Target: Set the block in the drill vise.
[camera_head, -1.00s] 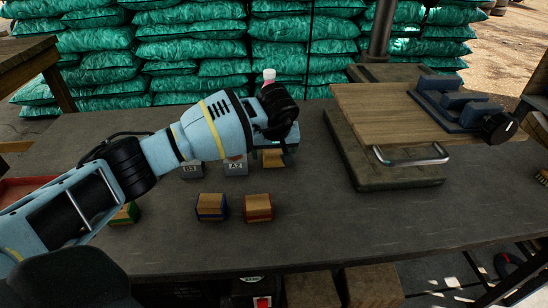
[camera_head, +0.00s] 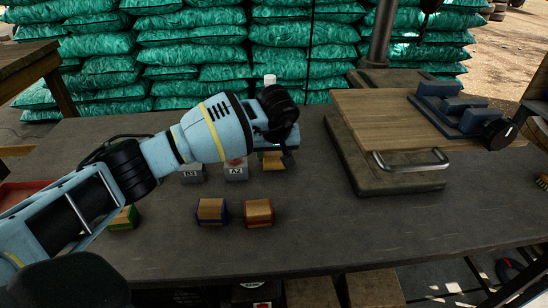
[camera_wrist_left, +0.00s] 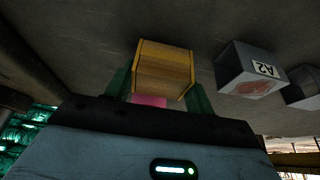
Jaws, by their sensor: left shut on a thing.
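My left gripper (camera_head: 274,151) reaches over the table and points down at a wooden block with yellow edges (camera_head: 272,162). In the left wrist view, this yellow-edged block (camera_wrist_left: 164,70) sits between the green fingers, which are shut on it. A pink patch shows just below the block there. In the head view the gripper hides the block's upper part, and I cannot tell whether it is clear of the table. The blue-grey drill vise (camera_head: 452,108) stands on a wooden board at the right, far from the gripper, with its dark handle at its right end. My right gripper is not in view.
Grey blocks marked B3 (camera_head: 192,173) and A2 (camera_head: 236,171) stand left of the gripper. Blue-edged (camera_head: 211,211), red-edged (camera_head: 259,212) and green-edged (camera_head: 124,217) wooden blocks lie nearer. The wooden board (camera_head: 385,120) has a metal handle (camera_head: 412,162) on its near side.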

